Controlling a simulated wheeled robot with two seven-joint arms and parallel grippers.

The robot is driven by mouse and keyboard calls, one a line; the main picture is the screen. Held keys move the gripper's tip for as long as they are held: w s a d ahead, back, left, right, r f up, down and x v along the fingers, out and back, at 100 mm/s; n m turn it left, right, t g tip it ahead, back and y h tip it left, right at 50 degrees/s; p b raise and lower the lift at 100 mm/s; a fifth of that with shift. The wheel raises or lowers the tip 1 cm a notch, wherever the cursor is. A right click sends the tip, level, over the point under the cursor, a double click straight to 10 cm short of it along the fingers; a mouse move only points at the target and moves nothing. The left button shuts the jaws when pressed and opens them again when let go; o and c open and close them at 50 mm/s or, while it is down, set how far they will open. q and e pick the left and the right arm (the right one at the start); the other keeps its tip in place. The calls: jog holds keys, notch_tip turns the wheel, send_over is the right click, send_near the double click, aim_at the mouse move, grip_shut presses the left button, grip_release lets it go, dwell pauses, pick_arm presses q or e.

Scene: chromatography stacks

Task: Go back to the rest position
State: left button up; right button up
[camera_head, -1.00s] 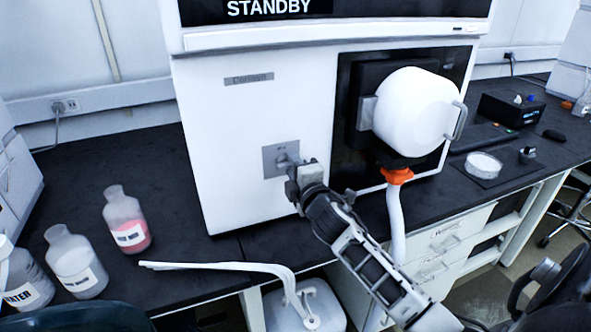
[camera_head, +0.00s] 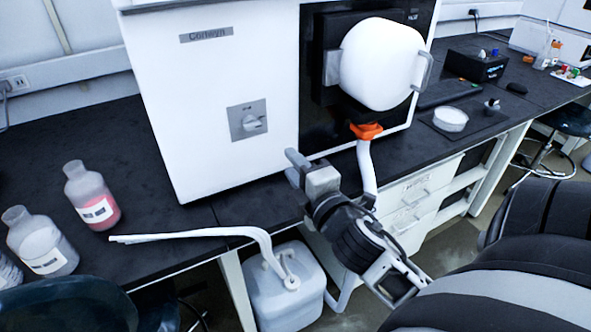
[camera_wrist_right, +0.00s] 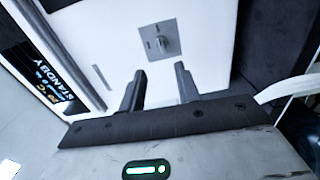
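My right gripper (camera_head: 294,166) is in front of the white instrument (camera_head: 215,100), near its lower edge and apart from the knob (camera_head: 252,123) on a grey plate. In the right wrist view, its two fingers (camera_wrist_right: 158,88) stand apart with nothing between them. The knob also shows ahead of the fingers in that view (camera_wrist_right: 160,44). My left gripper is not in either current view.
A bottle with pink liquid (camera_head: 92,197) and a pale labelled bottle (camera_head: 42,243) stand on the black bench at left. White tubing (camera_head: 190,234) runs over the bench edge to a white container (camera_head: 285,290) below. A white rounded vessel (camera_head: 383,64) hangs on the instrument.

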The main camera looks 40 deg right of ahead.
jog(key=shift+f, duration=0.1)
dwell(0.5)
jog(key=s+a+f+m+g+y, duration=0.3)
jog(key=s+a+f+m, duration=0.2)
jog(key=a+f, duration=0.4)
jog(key=s+a+f+m+g+y, duration=0.4)
jog(key=a+f+m, duration=0.3)
jog(key=f, duration=0.5)
jog(key=shift+s+a+m, duration=0.3)
jog(key=shift+s+a, duration=0.5)
jog(key=shift+a, duration=0.3)
jog(key=shift+d, duration=0.1)
